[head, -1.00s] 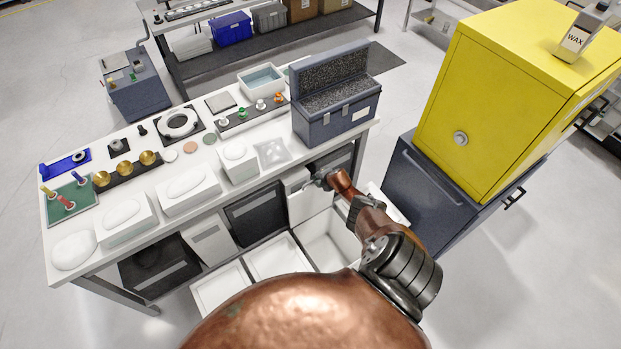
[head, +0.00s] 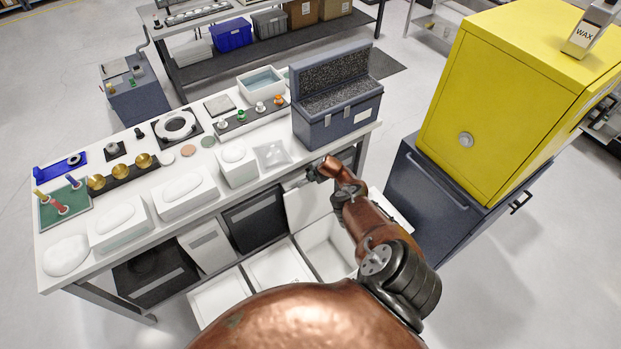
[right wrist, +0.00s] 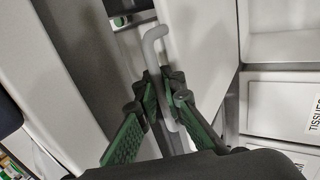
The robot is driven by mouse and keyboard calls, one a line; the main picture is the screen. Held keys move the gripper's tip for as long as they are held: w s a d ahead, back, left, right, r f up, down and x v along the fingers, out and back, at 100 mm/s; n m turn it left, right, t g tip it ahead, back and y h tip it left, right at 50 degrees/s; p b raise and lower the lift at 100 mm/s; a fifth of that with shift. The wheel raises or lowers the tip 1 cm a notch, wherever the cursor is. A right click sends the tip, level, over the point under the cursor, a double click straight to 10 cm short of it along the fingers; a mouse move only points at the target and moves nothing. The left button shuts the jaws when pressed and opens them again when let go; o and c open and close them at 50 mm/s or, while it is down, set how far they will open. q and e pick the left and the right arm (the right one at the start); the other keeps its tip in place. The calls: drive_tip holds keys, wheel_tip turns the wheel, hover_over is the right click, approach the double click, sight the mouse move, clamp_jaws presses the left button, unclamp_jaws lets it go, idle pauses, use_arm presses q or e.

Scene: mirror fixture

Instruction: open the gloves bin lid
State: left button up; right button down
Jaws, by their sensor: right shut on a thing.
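My right gripper (head: 318,172) reaches under the front edge of the bench, just below the dark blue hinged case. In the right wrist view its green-padded fingers (right wrist: 164,88) are shut on a pale bent handle (right wrist: 155,36). The handle runs along a light grey panel (right wrist: 200,42). In the head view a white lid panel (head: 306,207) stands raised below the gripper, behind an open white bin (head: 325,240). No gloves label can be read, and my arm hides part of the bin. My left gripper is not in view.
The white bench top (head: 215,165) carries boxes and small parts. A yellow cabinet (head: 500,90) on a dark base stands to the right.

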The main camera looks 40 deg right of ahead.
drive_tip(key=c, duration=2.1)
unclamp_jaws()
drive_tip(key=shift+a+r, duration=0.1)
drive_tip(key=shift+s, duration=0.1)
drive_tip(key=shift+d+r, duration=0.3)
drive_tip(key=shift+r, duration=0.05)
drive_tip(key=shift+s+r, duration=0.3)
drive_tip(key=shift+r, duration=0.1)
drive_tip(key=shift+a+v, duration=0.15)
drive_tip(key=shift+v, duration=1.3)
drive_tip(key=shift+a+v, duration=0.1)
drive_tip(key=shift+v, duration=1.4)
drive_tip(key=shift+s+f, duration=0.1)
drive_tip(key=shift+f, duration=0.05)
